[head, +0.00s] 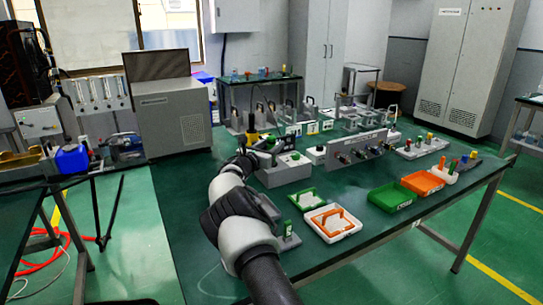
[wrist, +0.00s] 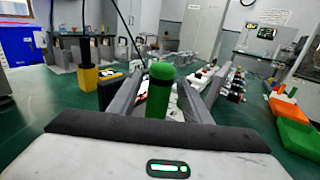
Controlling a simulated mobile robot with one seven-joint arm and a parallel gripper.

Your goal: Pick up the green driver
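The green driver (wrist: 160,92) shows in the wrist view as an upright green handle with a rounded top. It stands between the two fingers of my gripper (wrist: 160,98). The fingers are spread to either side of it, with a narrow gap visible at least on the left. The driver's lower end is hidden behind my gripper's body. In the head view my gripper (head: 254,146) is over the table beside a grey box, and I cannot make out the driver there.
A yellow-and-black tool (wrist: 87,76) stands left of my gripper. A grey box (head: 284,172) and a panel with knobs (head: 357,150) stand to the right. Green (head: 391,197) and orange (head: 422,182) trays and a white tray (head: 348,231) lie toward the table's front.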

